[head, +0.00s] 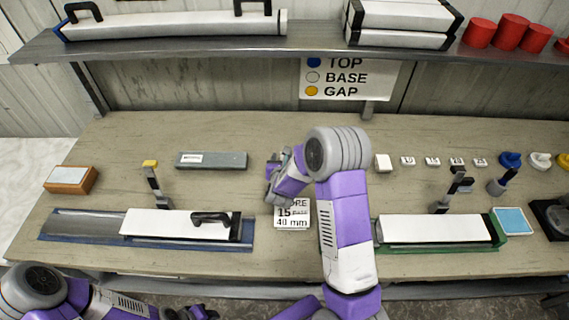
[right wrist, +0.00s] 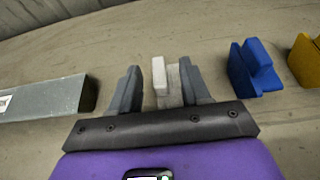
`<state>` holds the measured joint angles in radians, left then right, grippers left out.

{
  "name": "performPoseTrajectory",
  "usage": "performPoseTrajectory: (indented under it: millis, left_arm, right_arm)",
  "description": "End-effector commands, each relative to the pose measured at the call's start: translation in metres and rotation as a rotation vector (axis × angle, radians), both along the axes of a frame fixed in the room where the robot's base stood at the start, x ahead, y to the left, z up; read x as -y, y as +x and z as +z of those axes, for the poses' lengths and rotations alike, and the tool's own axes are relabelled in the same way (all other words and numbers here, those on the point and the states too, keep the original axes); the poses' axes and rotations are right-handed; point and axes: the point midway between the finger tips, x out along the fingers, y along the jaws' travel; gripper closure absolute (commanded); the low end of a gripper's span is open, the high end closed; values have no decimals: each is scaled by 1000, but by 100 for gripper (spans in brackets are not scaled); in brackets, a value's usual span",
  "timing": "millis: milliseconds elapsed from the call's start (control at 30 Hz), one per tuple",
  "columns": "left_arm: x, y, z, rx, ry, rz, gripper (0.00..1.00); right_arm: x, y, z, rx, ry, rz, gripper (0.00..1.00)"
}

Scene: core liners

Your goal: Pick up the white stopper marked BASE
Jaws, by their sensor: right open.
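In the right wrist view a small white stopper (right wrist: 168,88) stands on the bench between the two grey fingers of my right gripper (right wrist: 161,84). The fingers are open, one on each side of it; I cannot tell whether either touches it. Any marking on it is not readable. In the head view my right gripper (head: 277,176) is low over the bench behind the sign card, and my arm hides that stopper. My left gripper (head: 190,313) is at the bottom edge, partly cut off and empty-looking.
A blue stopper (right wrist: 255,68) and a yellow stopper (right wrist: 305,60) stand to the right in the wrist view. A grey bar (head: 212,160) lies left of my right gripper. A card (head: 292,215) stands in front. A white liner (head: 434,229) lies right of my arm.

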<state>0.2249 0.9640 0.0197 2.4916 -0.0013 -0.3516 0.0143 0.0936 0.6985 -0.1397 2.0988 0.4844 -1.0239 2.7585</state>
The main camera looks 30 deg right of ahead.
Motion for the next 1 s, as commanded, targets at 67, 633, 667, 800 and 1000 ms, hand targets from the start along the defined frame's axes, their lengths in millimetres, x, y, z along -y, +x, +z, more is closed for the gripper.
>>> performPoseTrajectory:
  millis: [67, 633, 667, 800, 1000]
  left_arm:
    - [0, 0, 1, 1, 0, 0, 63]
    - [0, 0, 1, 1, 0, 0, 63]
    - [0, 0, 1, 1, 0, 0, 63]
    - [0, 0, 1, 1, 0, 0, 63]
    - [0, 0, 1, 1, 0, 0, 63]
  right_arm:
    - [5, 9, -4, 1, -1, 0, 53]
    - [10, 17, -9, 0, 0, 1, 84]
    - [10, 17, -9, 0, 0, 1, 88]
    - [10, 17, -9, 0, 0, 1, 100]
    - [10, 17, -8, 0, 0, 1, 100]
